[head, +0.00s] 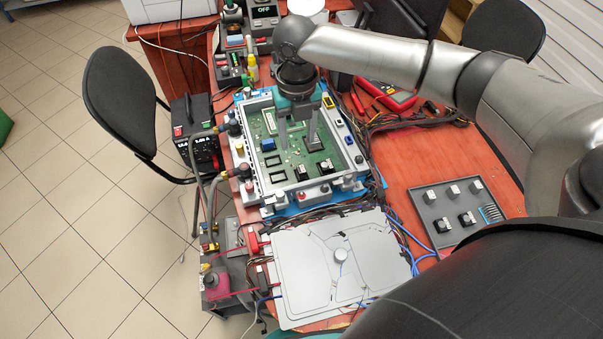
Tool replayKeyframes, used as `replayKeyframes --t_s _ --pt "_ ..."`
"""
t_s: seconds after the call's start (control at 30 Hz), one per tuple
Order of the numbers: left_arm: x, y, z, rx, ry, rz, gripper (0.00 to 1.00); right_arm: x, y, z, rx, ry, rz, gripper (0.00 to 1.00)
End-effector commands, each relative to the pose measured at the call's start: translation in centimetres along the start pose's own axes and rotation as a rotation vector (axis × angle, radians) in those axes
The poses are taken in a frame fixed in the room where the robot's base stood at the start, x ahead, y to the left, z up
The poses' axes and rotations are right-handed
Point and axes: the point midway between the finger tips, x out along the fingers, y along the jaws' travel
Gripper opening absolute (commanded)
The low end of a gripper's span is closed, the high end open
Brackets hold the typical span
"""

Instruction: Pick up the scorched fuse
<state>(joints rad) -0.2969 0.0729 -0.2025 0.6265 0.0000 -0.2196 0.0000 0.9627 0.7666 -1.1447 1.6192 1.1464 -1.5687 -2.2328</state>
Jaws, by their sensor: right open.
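My right gripper (299,147) points down over the green circuit board (259,130) inside an open pale housing (249,172). Its two fingers are apart with nothing seen between them. Two small dark blocks with lighter parts, a left block (302,173) and a right block (326,167), sit at the near edge of the board, just below the fingertips in the picture. They look like fuses, but I cannot tell which is scorched. Empty-looking dark square sockets (278,176) and a blue part (268,145) are left of the gripper. My left gripper is not in view.
A grey tray (483,232) at the right holds several white-topped blocks and a small coil-like part. A grey cover plate (300,245) with a round knob lies in front of the housing. Cables and hoses crowd the housing's sides. Bare red tabletop (400,170) shows left of the tray.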

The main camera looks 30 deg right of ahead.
Motion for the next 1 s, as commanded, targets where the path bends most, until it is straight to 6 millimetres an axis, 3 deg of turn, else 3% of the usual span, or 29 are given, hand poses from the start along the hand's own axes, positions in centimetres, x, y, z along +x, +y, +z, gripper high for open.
replayKeyframes --t_s 0.03,0.2,0.47,0.8,1.0 --pt "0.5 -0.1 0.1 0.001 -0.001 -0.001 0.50 1.5 0.0 -0.1 0.000 0.004 -0.002 0.57" --pt "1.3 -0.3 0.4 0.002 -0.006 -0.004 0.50 4.7 0.0 -0.1 0.000 0.002 -0.001 0.57" --pt "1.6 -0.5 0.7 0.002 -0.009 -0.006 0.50 6.5 -0.2 -0.1 -0.001 0.000 -0.001 0.57" --pt "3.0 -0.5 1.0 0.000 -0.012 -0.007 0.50 11.0 -0.8 -0.4 0.000 0.001 -0.001 0.57" --pt "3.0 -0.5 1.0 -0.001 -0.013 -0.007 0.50 11.3 -0.9 -0.4 -0.001 0.000 -0.002 0.57"
